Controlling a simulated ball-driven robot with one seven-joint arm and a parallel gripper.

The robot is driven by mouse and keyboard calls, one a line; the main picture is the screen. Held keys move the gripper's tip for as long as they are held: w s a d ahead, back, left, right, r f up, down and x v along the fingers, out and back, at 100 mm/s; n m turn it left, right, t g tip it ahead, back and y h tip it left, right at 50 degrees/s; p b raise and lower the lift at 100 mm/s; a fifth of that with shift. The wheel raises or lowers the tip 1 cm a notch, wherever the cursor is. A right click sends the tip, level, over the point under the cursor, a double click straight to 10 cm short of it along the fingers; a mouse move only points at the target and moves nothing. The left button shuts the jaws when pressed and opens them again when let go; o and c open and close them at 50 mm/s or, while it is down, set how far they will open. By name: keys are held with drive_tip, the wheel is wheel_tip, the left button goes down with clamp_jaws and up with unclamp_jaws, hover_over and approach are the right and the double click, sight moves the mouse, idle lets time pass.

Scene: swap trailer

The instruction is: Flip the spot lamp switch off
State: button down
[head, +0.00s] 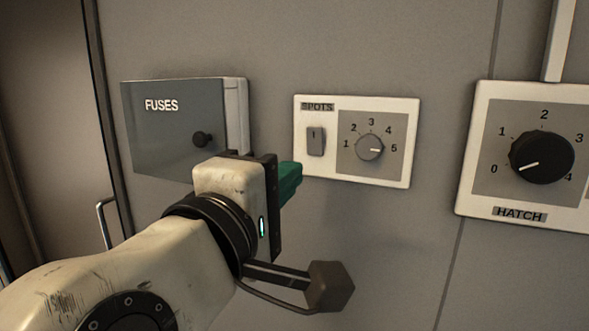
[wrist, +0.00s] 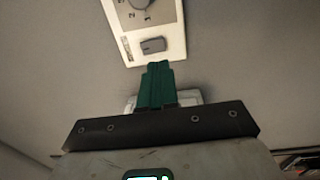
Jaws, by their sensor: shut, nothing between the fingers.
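The spots panel (head: 357,180) is a white plate on the grey wall in the head view, labelled SPOTS. Its grey rocker switch (head: 316,141) is on the left side, with a numbered dial (head: 369,147) to its right. My gripper (head: 297,170) has green fingers, shut and empty, just below and left of the switch. In the wrist view the panel (wrist: 171,29) is upside down, and the switch (wrist: 153,45) lies just beyond the fingertips (wrist: 158,65). I cannot tell whether the fingertips touch the panel.
A grey fuse box (head: 165,150) marked FUSES juts from the wall left of the panel, behind my gripper. A hatch panel (head: 480,150) with a large black dial (head: 541,155) is at the right. Bare wall lies below the spots panel.

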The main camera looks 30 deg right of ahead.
drive_tip(key=v, duration=0.6)
drive_tip(key=shift+f, duration=0.15)
drive_tip(key=w+d+f+y, duration=0.2)
drive_tip(key=w+d+f, duration=0.15)
drive_tip(key=f, duration=0.45)
drive_tip(key=w+d+f+y, duration=0.2)
drive_tip(key=d+f, duration=0.2)
drive_tip(key=f, duration=0.4)
drive_tip(key=s+d+f+m+g+y+p, duration=0.1)
drive_tip(key=s+d+f+g+y, duration=0.15)
drive_tip(key=f, duration=0.55)
drive_tip(key=s+d+f+g+y+p, duration=0.1)
drive_tip(key=d+f, duration=0.3)
drive_tip(key=f, duration=0.4)
drive_tip(key=s+f+m+g+y+p, duration=0.1)
drive_tip(key=s+f+m+g+y, duration=0.5)
drive_tip(key=s+f, duration=1.4)
drive_tip(key=shift+s+d+m+y, duration=0.35)
drive_tip(key=shift+s+y, duration=0.3)
drive_tip(key=shift+s, duration=0.2)
drive_tip(key=shift+g, duration=0.25)
